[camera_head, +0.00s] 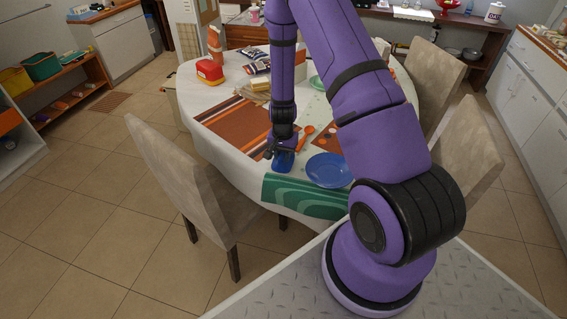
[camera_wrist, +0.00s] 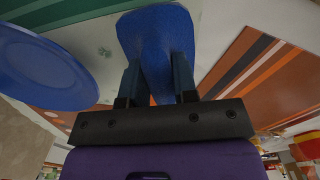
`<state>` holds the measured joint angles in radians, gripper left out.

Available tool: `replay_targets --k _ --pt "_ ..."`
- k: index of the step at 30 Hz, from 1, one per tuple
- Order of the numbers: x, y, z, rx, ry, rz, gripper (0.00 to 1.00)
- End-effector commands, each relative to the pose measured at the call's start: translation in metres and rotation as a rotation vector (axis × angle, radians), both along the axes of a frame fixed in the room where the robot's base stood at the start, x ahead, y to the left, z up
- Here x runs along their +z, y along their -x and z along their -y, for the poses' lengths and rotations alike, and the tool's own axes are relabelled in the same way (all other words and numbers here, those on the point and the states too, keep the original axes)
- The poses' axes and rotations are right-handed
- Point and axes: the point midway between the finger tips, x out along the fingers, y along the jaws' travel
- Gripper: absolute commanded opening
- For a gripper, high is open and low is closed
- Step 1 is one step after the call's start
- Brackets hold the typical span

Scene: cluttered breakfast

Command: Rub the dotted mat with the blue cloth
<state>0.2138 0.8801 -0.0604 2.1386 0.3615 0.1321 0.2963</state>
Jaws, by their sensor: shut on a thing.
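The blue cloth (camera_head: 283,161) hangs below my gripper (camera_head: 281,146) at the near side of the table. In the wrist view the cloth (camera_wrist: 155,40) passes between the two fingers of my gripper (camera_wrist: 157,85), which are shut on it. The dotted mat (camera_head: 326,139) is rust-brown with lighter dots and lies right of my gripper, behind the blue plate. My arm and the plate hide part of it. A brown strip with an orange dot, likely this mat (camera_wrist: 75,116), shows beside the plate in the wrist view. Whether the cloth touches the tablecloth is unclear.
The blue plate (camera_head: 328,170) stands right of the cloth, near a green wavy mat (camera_head: 300,197). An orange spoon (camera_head: 305,132) lies beside the dotted mat. A striped mat (camera_head: 232,122) lies to the left. A red toaster-like thing (camera_head: 210,71) and packets stand farther back. Chairs surround the table.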

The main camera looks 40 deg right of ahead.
Motion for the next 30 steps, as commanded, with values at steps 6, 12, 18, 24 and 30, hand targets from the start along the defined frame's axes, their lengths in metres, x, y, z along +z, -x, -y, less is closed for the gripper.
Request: replay_targets --k 6,12,18,24,30 --pt "0.012 0.0 0.0 0.0 0.0 0.001 0.0" --pt "0.022 0.0 0.0 0.0 0.001 0.001 0.0" --pt "0.031 0.0 0.0 0.0 0.001 0.001 0.0" --pt "0.036 0.0 0.0 0.0 0.0 0.0 0.0" --pt "0.035 0.0 0.0 -0.001 0.0 0.0 0.0"
